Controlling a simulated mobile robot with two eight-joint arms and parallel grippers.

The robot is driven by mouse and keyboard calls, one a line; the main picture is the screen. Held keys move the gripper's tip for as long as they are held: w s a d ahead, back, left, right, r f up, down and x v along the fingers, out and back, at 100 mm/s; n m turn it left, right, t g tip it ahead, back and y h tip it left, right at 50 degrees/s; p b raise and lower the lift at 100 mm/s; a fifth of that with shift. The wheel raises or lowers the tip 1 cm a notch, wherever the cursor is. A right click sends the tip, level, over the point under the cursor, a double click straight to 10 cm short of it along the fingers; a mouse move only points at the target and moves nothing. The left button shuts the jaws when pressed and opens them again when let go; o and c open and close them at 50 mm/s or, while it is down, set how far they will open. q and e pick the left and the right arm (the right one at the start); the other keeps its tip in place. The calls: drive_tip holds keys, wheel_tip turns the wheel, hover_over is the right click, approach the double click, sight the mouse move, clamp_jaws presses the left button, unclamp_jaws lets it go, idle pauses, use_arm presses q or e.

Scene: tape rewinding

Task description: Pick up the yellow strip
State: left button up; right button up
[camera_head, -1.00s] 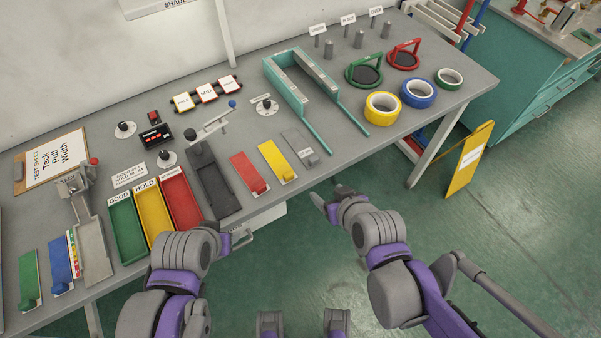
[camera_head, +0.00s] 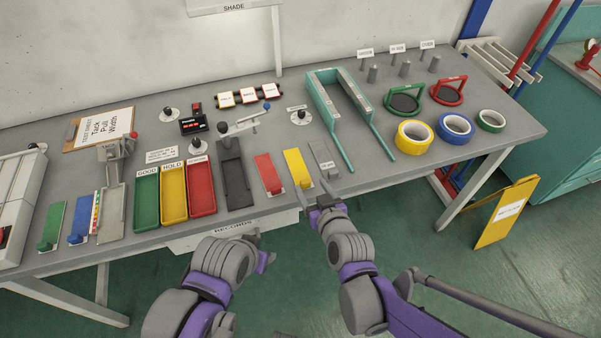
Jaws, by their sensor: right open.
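The yellow strip (camera_head: 297,166) lies flat on the grey bench near its front edge, between a red strip (camera_head: 267,173) and a grey strip (camera_head: 322,157). Its near end has a small yellow block. My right gripper (camera_head: 316,190) is open and empty at the bench's front edge, just in front of the yellow and grey strips. One finger is close to the yellow strip's near end; I cannot tell whether they touch. My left gripper (camera_head: 264,250) is low in front of the bench, away from the strips; its jaws are too unclear to read.
Left of the strips are a dark grey device (camera_head: 236,178) and green, yellow and red trays (camera_head: 174,192). A teal U-shaped frame (camera_head: 322,102) stands behind. Tape rolls (camera_head: 415,137) sit to the right. The floor before the bench is clear.

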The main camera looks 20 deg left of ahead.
sight(306, 182)
drive_tip(key=shift+f+x, duration=0.2)
drive_tip(key=shift+x, duration=2.7)
drive_tip(key=shift+s+a, duration=0.1)
drive_tip(key=shift+s, duration=0.1)
clamp_jaws()
